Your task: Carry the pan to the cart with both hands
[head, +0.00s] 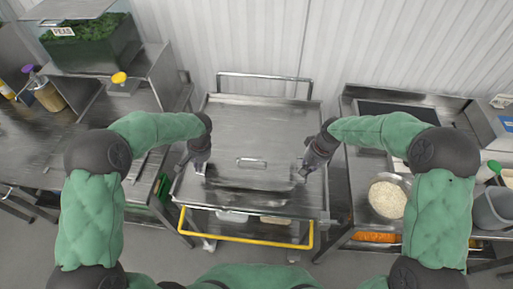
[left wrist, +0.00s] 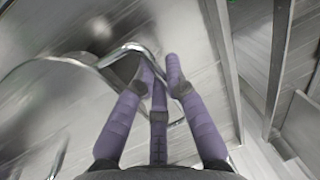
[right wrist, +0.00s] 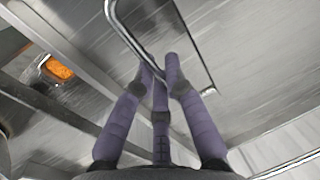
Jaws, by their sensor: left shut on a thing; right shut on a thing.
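The steel pan (head: 250,178) is between my two grippers, over the top of the metal cart (head: 235,112). A small handle (head: 251,161) shows on its top. It is blurred, and I cannot tell whether it touches the cart. My left gripper (head: 204,168) is shut on a looped metal handle at the pan's left side; the loop (left wrist: 130,48) shows at the fingertips (left wrist: 160,75) in the left wrist view. My right gripper (head: 303,172) is shut on the right handle, whose loop (right wrist: 125,30) shows by the fingertips (right wrist: 160,75) in the right wrist view.
The cart has a yellow front bar (head: 245,239) and a lower shelf with items. A counter (head: 60,140) with a tub of greens (head: 95,42) stands left. Another counter on the right holds a bowl of rice (head: 387,197) and a grey bucket (head: 492,208). A corrugated wall is behind.

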